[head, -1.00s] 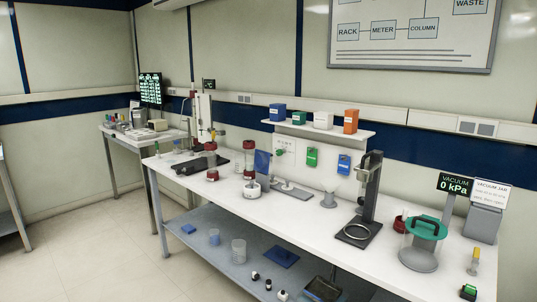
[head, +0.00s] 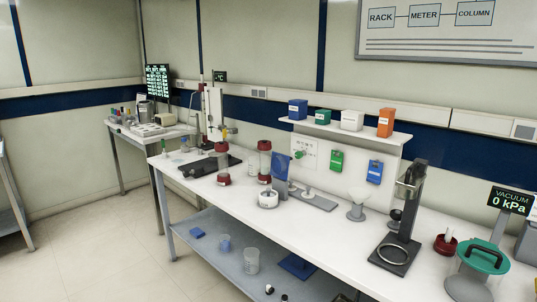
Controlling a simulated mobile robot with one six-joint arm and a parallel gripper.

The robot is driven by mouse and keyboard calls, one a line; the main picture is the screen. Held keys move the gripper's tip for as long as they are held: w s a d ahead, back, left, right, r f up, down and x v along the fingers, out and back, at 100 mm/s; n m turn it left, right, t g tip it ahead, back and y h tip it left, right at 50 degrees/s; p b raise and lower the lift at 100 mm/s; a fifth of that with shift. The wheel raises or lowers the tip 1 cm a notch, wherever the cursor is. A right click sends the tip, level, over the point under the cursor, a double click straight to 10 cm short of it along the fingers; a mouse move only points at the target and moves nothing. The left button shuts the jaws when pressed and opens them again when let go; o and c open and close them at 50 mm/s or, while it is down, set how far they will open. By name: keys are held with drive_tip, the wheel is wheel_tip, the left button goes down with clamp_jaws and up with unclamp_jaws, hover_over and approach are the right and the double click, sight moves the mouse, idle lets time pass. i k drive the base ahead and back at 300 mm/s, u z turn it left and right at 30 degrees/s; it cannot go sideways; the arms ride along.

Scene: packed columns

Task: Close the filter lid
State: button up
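My gripper is not in view. No part is labelled as a filter. A blue upright panel (head: 281,171) stands just behind a low white round pot (head: 268,200) on the long bench. It may be a raised lid, but I cannot tell whether it is hinged to the pot. A green lid with a black handle (head: 485,256) sits on a clear jar at the right edge, beside a vacuum display (head: 511,200) reading 0 kPa. I cannot tell which of these is the filter lid.
The white bench top (head: 322,232) holds red-capped columns (head: 264,161), a white funnel (head: 358,200) and a black stand with a ring (head: 396,252). A shelf (head: 345,132) with several boxes stands behind. Open floor (head: 100,255) lies at the lower left.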

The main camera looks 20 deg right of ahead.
sight(280, 163)
drive_tip(key=u, duration=0.3)
drive_tip(key=i, duration=1.05)
